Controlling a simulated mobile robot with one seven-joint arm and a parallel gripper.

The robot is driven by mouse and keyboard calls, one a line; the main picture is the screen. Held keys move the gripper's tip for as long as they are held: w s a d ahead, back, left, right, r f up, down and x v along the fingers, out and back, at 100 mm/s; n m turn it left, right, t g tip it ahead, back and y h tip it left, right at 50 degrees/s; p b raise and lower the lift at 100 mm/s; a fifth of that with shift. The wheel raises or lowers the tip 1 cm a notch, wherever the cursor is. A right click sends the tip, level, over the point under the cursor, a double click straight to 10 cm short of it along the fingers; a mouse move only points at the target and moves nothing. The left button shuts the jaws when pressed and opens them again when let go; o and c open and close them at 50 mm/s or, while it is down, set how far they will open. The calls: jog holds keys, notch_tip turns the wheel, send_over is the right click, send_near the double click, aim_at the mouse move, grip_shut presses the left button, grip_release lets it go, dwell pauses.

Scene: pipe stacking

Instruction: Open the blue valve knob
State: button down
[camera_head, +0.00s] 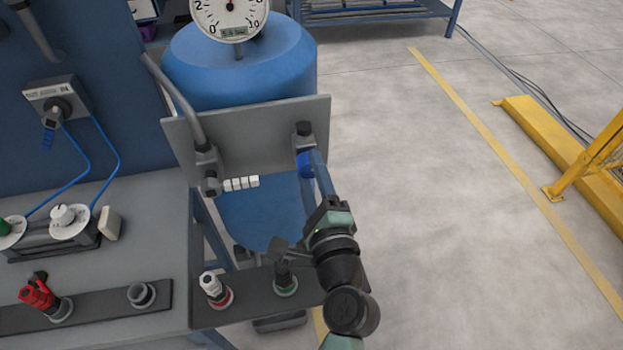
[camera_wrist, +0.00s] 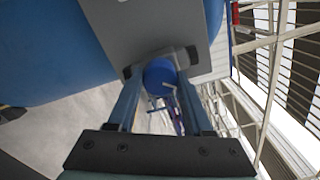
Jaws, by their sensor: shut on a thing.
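The blue valve knob (camera_head: 305,164) sits below a dark fitting on the right side of a grey upright panel. In the wrist view the knob (camera_wrist: 160,74) is a round blue cap with a light mark, in front of the dark fitting. My gripper (camera_head: 315,163) reaches up to it from below right. In the wrist view my gripper (camera_wrist: 160,85) has its two long fingers on either side of the knob, closed on it. Part of the knob is hidden by the fingers in the head view.
The grey panel (camera_head: 255,135) stands before a blue tank (camera_head: 245,75) with a gauge (camera_head: 232,14). A white ribbed piece (camera_head: 241,183) is left of the knob. A bench (camera_head: 110,230) with fittings is at left. Floor at right is open up to a yellow barrier (camera_head: 560,150).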

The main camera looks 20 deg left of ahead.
jog(key=n+b, duration=0.3)
jog(key=n, duration=0.1)
jog(key=shift+f+n, duration=0.15)
jog(key=shift+n, duration=0.15)
jog(key=shift+n+b, duration=0.95)
jog(key=shift+n, duration=0.55)
jog(key=shift+c, duration=1.5)
grip_release()
jog(key=shift+s, duration=0.1)
jog(key=b+v, duration=0.2)
jog(key=v, duration=1.1)
